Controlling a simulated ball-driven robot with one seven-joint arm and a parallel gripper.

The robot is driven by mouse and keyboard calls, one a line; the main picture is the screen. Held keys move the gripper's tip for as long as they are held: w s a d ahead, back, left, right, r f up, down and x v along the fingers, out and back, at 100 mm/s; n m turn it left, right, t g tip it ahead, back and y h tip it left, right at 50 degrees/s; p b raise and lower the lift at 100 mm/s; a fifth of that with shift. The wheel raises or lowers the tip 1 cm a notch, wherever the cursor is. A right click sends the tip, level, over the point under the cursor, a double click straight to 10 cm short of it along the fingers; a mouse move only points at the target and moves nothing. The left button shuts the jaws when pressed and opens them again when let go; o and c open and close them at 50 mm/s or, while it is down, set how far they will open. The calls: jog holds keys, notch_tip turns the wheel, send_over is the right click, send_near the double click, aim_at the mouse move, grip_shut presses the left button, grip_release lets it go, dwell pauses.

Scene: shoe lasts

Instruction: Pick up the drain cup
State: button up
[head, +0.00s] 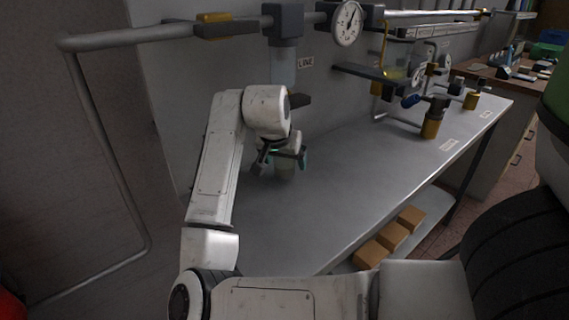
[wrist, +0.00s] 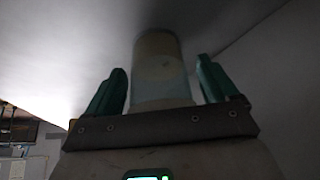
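A pale, cloudy, cylindrical cup, which looks like the drain cup (head: 285,171), is at the bench top near the wall, partly hidden by my gripper (head: 281,154). In the wrist view the cup (wrist: 160,88) stands between the two green fingers of my gripper (wrist: 160,67), against the grey surface. Its upper part there is cream and its lower part is bluish and see-through. A narrow gap shows on each side between finger and cup, so my gripper looks open around it.
A filter unit with a clear bowl (head: 283,66) hangs on the wall pipe above, near a "LINE" label and a gauge (head: 347,22). Valves with brass parts (head: 431,124) stand further right. The bench middle (head: 350,190) is clear. Brown boxes (head: 393,236) lie on the shelf below.

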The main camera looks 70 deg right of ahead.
jog(key=c, duration=1)
jog(key=shift+c, duration=0.2)
jog(key=shift+r+p, duration=0.25)
jog(key=shift+p, duration=0.4)
